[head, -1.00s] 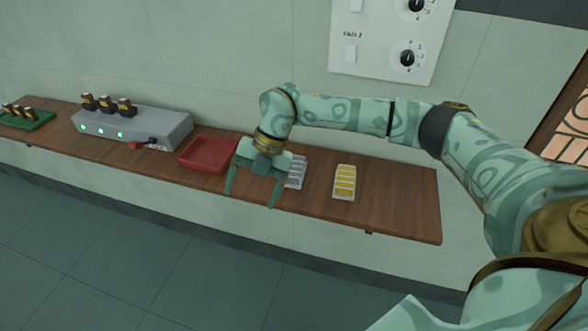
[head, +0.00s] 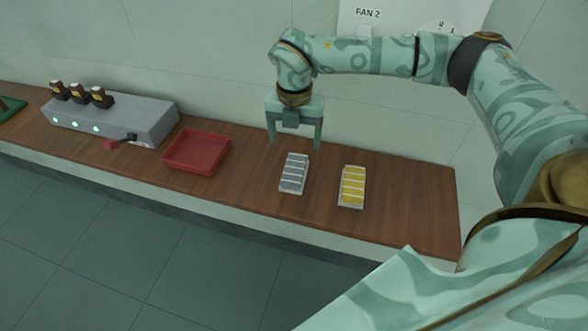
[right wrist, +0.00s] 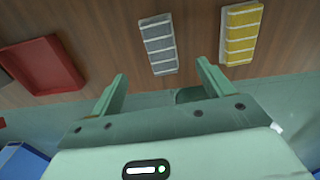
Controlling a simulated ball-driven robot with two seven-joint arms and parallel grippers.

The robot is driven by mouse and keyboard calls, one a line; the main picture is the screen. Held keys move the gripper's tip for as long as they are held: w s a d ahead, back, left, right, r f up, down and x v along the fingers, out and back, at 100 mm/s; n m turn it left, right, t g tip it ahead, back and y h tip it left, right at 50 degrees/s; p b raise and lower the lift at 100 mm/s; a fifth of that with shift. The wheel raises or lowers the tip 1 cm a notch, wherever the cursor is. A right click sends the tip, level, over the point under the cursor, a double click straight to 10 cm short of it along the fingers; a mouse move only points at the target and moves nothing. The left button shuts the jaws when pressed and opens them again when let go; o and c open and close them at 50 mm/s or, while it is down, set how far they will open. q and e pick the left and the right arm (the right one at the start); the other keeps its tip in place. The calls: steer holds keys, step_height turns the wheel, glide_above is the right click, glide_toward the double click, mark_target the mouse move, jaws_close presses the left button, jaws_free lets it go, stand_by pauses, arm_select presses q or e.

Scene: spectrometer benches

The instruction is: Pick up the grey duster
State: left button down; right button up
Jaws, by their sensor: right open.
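The grey duster (head: 293,174) is a small ribbed block with grey bands and a pale edge, lying on the wooden bench top between the red tray and a yellow ribbed block. My right gripper (head: 295,144) is open and empty, raised just behind and above the grey duster in the head view. In the right wrist view the grey duster (right wrist: 159,44) lies beyond the gap between the open fingers (right wrist: 162,80), apart from both. My left gripper is not in view.
A yellow ribbed block (head: 352,187) lies right of the duster. A red tray (head: 197,168) stands to the left, and farther left a grey instrument box (head: 155,118) with dark knobs and green lights. The bench (head: 410,205) is clear at its right end.

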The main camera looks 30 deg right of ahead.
glide_above(294, 168)
steer(key=f, duration=0.5)
steer(key=shift+w+d+f+b, duration=0.2)
steer(key=shift+w+d+b, duration=0.05)
steer(key=shift+b, duration=0.1)
steer(key=shift+f, duration=0.55)
steer(key=f, duration=0.2)
steer(key=f+b, duration=0.1)
steer(key=f, duration=0.1)
steer(key=shift+s+a, duration=0.2)
steer(key=shift+s, duration=0.1)
steer(key=shift+f, duration=0.35)
steer(key=shift+r, duration=0.1)
steer(key=c, duration=1.1)
